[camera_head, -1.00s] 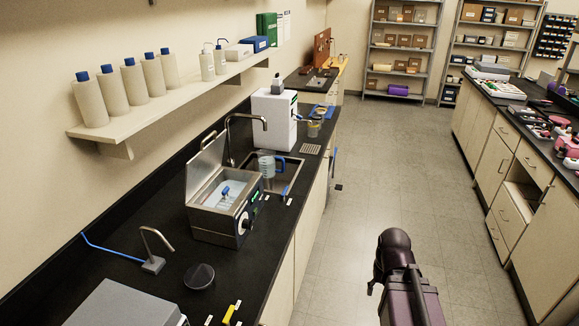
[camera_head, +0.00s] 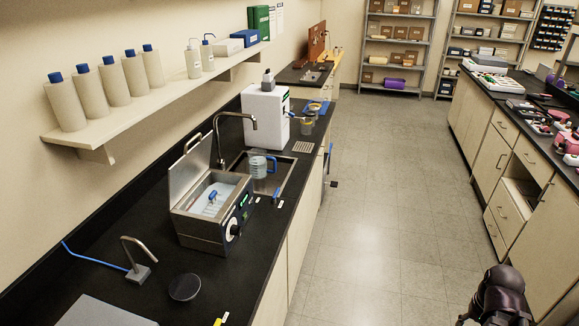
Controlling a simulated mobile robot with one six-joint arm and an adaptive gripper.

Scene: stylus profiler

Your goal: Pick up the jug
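A clear jug with a blue handle (camera_head: 259,166) stands upright in or at the sink (camera_head: 287,172), beneath the curved tap, behind the open-lidded bath. The bath hides part of the sink; I cannot tell whether the jug rests on the sink floor. A dark part of my arm shows at the lower right, over the aisle and well away from the jug. My gripper's fingers are not in view.
The steel bath (camera_head: 207,234) with raised lid stands left of the jug. The tall tap (camera_head: 233,118) rises beside it, and a white dispenser (camera_head: 265,117) stands behind. A shelf with several bottles overhangs the wall side. The aisle floor (camera_head: 370,210) is clear.

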